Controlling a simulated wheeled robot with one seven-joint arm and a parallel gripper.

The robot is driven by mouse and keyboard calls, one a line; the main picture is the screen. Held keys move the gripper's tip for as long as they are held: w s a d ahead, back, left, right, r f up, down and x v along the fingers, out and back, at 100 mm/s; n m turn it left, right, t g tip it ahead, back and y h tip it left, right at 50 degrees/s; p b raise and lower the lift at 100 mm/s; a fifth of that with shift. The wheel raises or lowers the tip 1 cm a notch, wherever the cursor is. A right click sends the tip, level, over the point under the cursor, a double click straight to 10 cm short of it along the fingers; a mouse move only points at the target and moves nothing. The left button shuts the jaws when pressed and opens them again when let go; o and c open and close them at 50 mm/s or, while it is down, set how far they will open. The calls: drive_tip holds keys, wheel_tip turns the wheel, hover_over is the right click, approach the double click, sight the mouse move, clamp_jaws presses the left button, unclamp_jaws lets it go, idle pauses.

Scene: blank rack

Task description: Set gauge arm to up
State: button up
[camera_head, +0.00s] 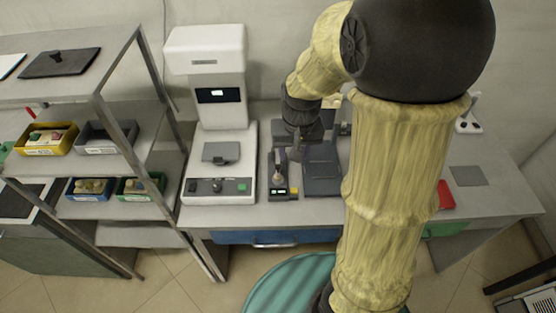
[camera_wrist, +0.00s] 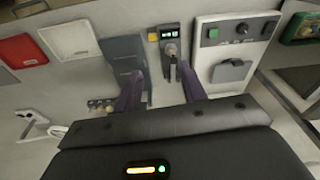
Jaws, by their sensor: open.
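The gauge (camera_head: 281,192) is a small dark unit on the bench with a lit display and a yellow patch. In the wrist view the gauge (camera_wrist: 169,32) is at the top centre. Its gauge arm (camera_wrist: 171,52) looks like a grey knob or lever just below the display; its exact position is hard to tell. My gripper (camera_wrist: 160,88) is open, with two purple fingers spread on either side of the gauge's line. In the head view my gripper (camera_head: 296,150) hangs over the back of the gauge and partly hides it.
A white machine (camera_head: 218,165) with a display stands left of the gauge, close by. A dark grey panel (camera_head: 322,172) lies just to its right. A shelf rack (camera_head: 140,115) with bins is at the left. A red item (camera_head: 445,195) and a grey square (camera_head: 468,176) lie further right.

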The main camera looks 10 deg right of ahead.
drive_tip(key=r+m+g+p, duration=0.1)
drive_tip(key=r+g, duration=0.1)
hover_over(278, 166)
drive_tip(key=shift+f, duration=0.2)
wheel_tip(278, 166, down, 18)
drive_tip(key=shift+r+p, duration=0.25)
drive_tip(key=shift+p, duration=0.95)
clamp_jaws()
